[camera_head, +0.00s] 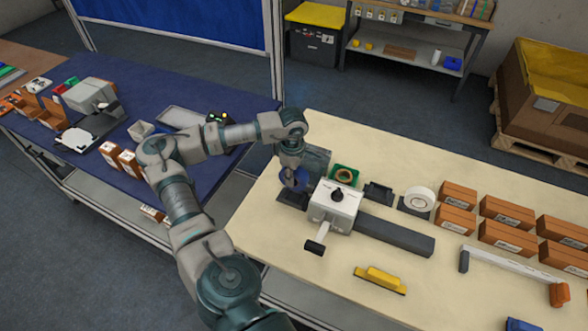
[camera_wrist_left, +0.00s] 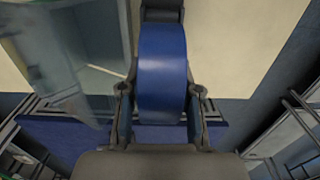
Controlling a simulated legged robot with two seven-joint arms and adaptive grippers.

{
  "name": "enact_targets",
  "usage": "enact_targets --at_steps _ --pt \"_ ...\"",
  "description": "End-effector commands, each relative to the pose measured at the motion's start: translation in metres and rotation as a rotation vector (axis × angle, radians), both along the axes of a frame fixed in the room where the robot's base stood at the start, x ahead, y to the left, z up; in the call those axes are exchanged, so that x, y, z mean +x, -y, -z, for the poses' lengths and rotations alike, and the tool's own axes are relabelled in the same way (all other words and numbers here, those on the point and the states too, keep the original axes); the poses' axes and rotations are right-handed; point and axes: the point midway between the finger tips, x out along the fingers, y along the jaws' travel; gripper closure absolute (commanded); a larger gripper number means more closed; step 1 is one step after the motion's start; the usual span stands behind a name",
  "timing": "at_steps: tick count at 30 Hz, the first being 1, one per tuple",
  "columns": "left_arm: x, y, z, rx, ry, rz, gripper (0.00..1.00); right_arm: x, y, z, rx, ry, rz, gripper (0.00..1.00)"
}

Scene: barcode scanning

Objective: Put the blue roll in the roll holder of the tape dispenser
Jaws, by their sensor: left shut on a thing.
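My left gripper (camera_head: 293,176) is shut on the blue roll (camera_head: 300,181), just left of the white machine on the cream table. In the left wrist view the blue roll (camera_wrist_left: 162,70) stands between the two fingers (camera_wrist_left: 160,112) and fills the middle. The tape dispenser looks to be the white machine (camera_head: 322,208) with a black knob, a lever and a long dark bar. A dark plate (camera_head: 291,199) lies below the roll. My gripper hides part of the roll, so I cannot tell whether it touches the holder. My right gripper is not in view.
A clear upright panel (camera_head: 316,160) stands close beside my gripper. Behind the machine are a green holder (camera_head: 344,174) and a black block (camera_head: 378,192). A white roll (camera_head: 418,198) and several orange boxes (camera_head: 458,195) are to the right. A yellow tool (camera_head: 381,278) lies in front.

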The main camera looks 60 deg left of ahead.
Motion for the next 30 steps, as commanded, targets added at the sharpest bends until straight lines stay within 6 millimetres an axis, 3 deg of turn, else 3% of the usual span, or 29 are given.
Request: enact_targets --at_steps 15,29,30 --pt "-0.001 0.002 0.049 0.000 -0.001 0.000 1.00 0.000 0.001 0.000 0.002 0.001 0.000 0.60" --pt "0.000 0.001 0.057 0.000 0.000 0.000 1.00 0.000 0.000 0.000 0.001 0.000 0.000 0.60" --pt "0.000 0.001 0.057 0.000 0.000 0.000 0.62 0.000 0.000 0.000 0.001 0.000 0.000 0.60"
